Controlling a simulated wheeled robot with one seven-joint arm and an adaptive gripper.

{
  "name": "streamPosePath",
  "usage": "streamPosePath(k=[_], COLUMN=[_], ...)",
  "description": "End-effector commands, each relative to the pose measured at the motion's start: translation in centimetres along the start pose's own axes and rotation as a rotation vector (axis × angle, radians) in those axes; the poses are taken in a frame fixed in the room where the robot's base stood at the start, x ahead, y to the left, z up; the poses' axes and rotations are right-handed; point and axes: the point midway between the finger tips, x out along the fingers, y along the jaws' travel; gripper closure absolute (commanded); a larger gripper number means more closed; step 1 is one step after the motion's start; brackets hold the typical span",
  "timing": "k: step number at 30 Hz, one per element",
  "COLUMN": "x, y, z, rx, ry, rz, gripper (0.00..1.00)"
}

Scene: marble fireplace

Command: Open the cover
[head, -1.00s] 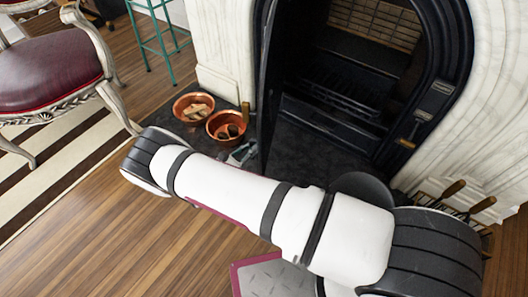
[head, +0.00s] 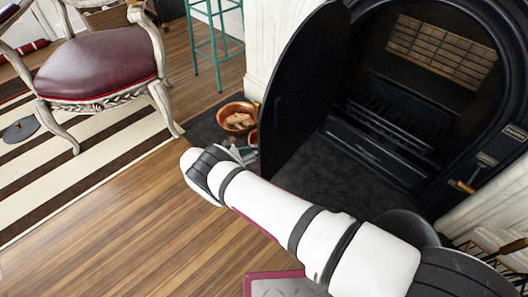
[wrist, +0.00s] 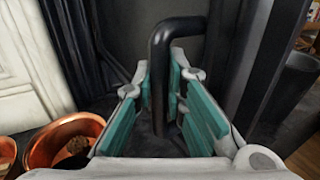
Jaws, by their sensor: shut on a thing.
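The cover (head: 305,95) is a black arched door at the left side of the fireplace. It stands swung outward, and the dark firebox (head: 385,120) shows behind it. My gripper (head: 240,152) is low at the cover's outer side, partly hidden by my white arm. In the wrist view, my gripper (wrist: 163,88) has its teal-padded fingers on both sides of a black bent handle (wrist: 178,28) and is shut on it.
Copper bowls (head: 237,116) stand on the dark hearth left of the cover; one also shows in the wrist view (wrist: 40,145). A red-seated chair (head: 100,70) and a teal stool (head: 212,40) stand at left. The wooden floor (head: 130,220) in front is clear.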

Motion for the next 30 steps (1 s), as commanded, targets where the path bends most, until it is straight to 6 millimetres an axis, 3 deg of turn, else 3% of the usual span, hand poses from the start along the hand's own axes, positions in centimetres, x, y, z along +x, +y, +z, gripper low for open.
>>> streamPosePath(k=[1,24,25,30], x=[0.15,0.03,0.03,-0.05], y=[-0.22,0.25,0.25,0.39], z=[-0.94,-0.85,-0.85,-0.59], rx=[-0.011,-0.014,-0.014,-0.009], ry=[0.013,0.008,0.008,0.006], rz=[-0.009,-0.039,-0.039,-0.037], gripper=[1.00,1.00,0.81,0.79])
